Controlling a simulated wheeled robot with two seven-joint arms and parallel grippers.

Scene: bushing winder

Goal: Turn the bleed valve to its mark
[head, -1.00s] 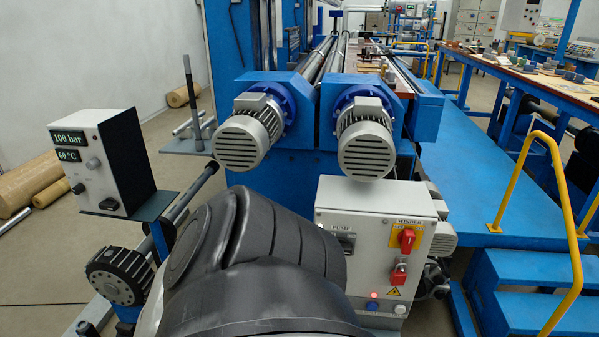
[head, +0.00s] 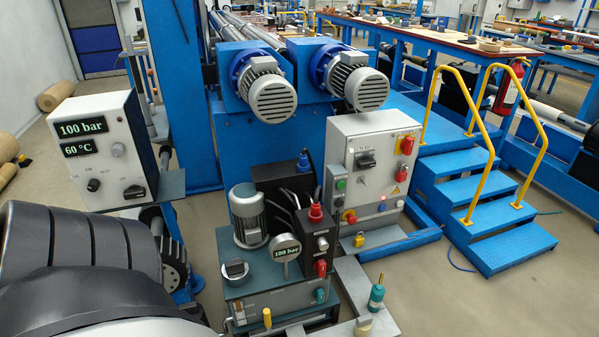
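A hydraulic unit (head: 262,296) with a dark green top stands at the lower middle of the head view. It carries a round gauge (head: 287,251) reading 100 bar and a black and silver knob (head: 236,270). A red knob (head: 320,268) and a teal knob (head: 320,295) sit on its right side, and a yellow handle (head: 267,318) is at its front. I cannot tell which of these is the bleed valve, and no mark is readable. A large dark link of my arm fills the lower left. Neither gripper is in view.
A control box (head: 98,148) reading 100 bar and 60 °C stands at left. A grey switch cabinet (head: 368,165) with red switches is behind the unit. A teal bottle-like item (head: 376,297) stands to its right.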

